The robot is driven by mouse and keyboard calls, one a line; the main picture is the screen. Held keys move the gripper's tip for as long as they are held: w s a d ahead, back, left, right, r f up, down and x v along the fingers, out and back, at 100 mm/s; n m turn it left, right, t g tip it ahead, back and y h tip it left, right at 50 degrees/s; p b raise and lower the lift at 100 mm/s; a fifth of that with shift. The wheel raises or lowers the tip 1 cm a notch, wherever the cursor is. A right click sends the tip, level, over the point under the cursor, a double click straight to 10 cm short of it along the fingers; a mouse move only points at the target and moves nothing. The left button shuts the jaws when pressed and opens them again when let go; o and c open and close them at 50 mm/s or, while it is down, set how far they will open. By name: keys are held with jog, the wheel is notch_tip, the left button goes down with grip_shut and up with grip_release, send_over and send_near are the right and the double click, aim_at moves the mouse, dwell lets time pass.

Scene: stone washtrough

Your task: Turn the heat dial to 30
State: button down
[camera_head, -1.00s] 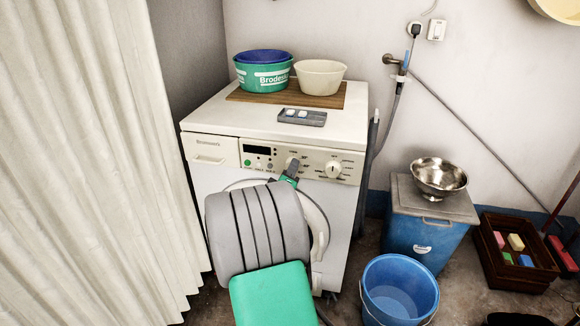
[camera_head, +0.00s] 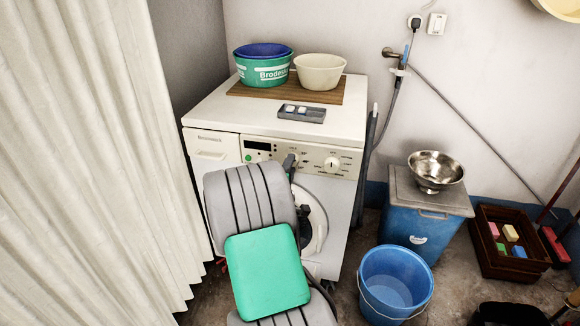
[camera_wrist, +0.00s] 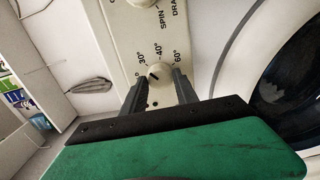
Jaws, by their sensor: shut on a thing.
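The washing machine (camera_head: 215,110) stands against the wall with its control panel facing me. In the wrist view the heat dial (camera_wrist: 157,73) is a small cream knob with a dark pointer line, ringed by the marks 30°, 40° and 60°. The line slants to the upper left, roughly towards the 30° mark. My gripper (camera_wrist: 159,79) is shut on the heat dial, one dark finger on each side. In the head view my gripper (camera_head: 290,162) is at the panel, and it and my arm hide the dial there.
A larger dial (camera_head: 332,164) sits to the right on the panel. The round door (camera_wrist: 290,75) is close by on the right in the wrist view. A blue bucket (camera_head: 395,285) and a blue bin (camera_head: 415,232) stand on the floor to the right; a curtain (camera_head: 90,150) hangs left.

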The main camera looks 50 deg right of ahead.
jog(key=c, duration=0.9)
grip_release()
jog(key=shift+c, duration=0.2)
jog(key=v, duration=0.8)
jog(key=shift+d, duration=0.1)
